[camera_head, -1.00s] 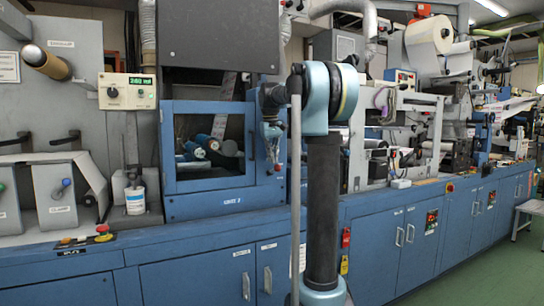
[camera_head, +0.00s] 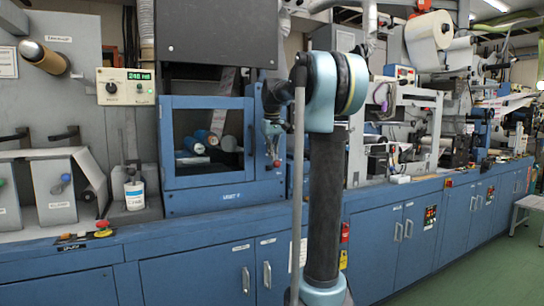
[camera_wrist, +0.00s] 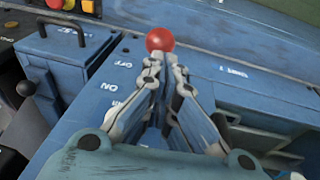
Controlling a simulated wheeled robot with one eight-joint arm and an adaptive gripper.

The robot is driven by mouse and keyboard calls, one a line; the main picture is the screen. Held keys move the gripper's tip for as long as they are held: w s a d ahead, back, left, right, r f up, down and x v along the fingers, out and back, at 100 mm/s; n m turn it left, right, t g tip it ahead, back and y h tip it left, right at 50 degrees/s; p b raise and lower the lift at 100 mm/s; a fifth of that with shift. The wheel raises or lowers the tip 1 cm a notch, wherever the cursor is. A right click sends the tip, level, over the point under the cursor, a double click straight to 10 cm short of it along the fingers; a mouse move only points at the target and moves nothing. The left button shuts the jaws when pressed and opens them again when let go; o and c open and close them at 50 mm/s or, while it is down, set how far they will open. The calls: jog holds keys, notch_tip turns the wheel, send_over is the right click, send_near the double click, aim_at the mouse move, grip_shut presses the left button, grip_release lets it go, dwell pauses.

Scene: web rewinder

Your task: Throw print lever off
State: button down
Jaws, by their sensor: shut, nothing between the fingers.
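A red ball knob (camera_wrist: 160,39), apparently the print lever's, shows just beyond my fingertips in the wrist view. White OFF (camera_wrist: 123,65) and ON lettering is on the blue panel to its left. The lever's shaft is hidden behind my fingers. My gripper (camera_wrist: 165,65) is shut and empty, its fingertips close below the knob in the picture. I cannot tell whether they touch it. In the head view a small red knob (camera_head: 276,163) shows on the right side of the blue windowed unit (camera_head: 210,198), below my wrist.
A black ball-ended lever (camera_wrist: 25,88) and a black handle (camera_wrist: 65,28) stand left in the wrist view. Red and yellow buttons (camera_wrist: 88,6) are above. In the head view, a white bottle (camera_head: 134,195) stands left of the unit. Green floor (camera_head: 480,262) is open at right.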

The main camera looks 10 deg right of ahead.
aim_at(276, 163)
jog(key=shift+s+d+f+t+y, duration=0.15)
jog(key=shift+s+f+t+y, duration=0.05)
jog(key=shift+s+f+t, duration=0.4)
jog(key=shift+s+d+f+t+y, duration=0.2)
jog(key=shift+s+f+t, duration=0.15)
jog(key=shift+t, duration=0.35)
jog(key=shift+s+d+f+t+y, duration=0.1)
jog(key=shift+s+f+t+y, duration=0.15)
jog(key=shift+f+t, duration=0.3)
jog(key=shift+s+d+f+t+y, duration=0.15)
jog(key=shift+s+f+t, duration=0.15)
jog(key=shift+t, duration=0.35)
jog(key=shift+s+f+t+y, duration=0.2)
jog(key=shift+f+t, duration=0.5)
jog(key=shift+f, duration=0.2)
jog(key=shift+s+f+t+y, duration=0.15)
jog(key=shift+f+t+y, duration=0.05)
jog(key=shift+f+t, duration=0.6)
jog(key=shift+f, duration=0.15)
